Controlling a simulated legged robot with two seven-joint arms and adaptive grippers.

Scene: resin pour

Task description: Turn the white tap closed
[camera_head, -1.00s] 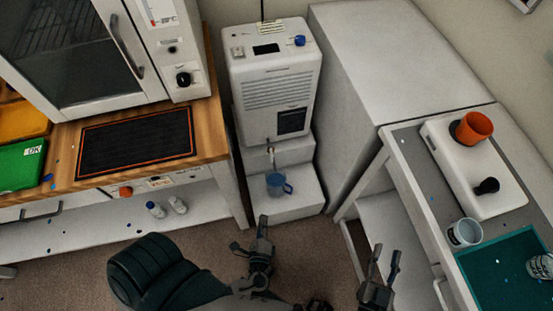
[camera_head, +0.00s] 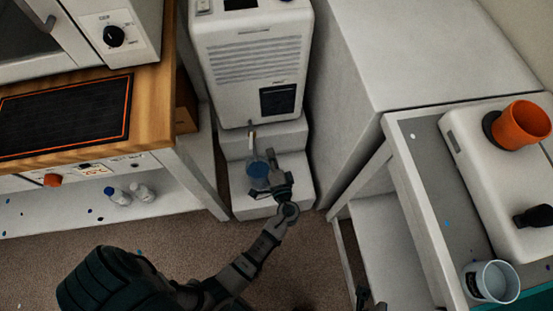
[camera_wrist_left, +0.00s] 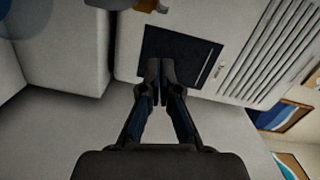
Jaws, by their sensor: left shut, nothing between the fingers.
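The tap (camera_head: 252,139) is a small pale spout low on the front of the white machine (camera_head: 250,75). Its handle is too small to read. A blue mug (camera_head: 258,172) stands below it on the white step. My left gripper (camera_head: 272,163) is just right of the mug in the head view, below the tap and apart from it; it overlaps the mug's right side. In the left wrist view its fingers (camera_wrist_left: 160,75) are shut and empty, before the machine's dark panel (camera_wrist_left: 182,55). My right gripper (camera_head: 365,297) barely shows at the bottom edge.
A tall white cabinet (camera_head: 345,130) stands close on the right. A table at right holds an orange cup (camera_head: 522,125) and a pale mug (camera_head: 492,282).

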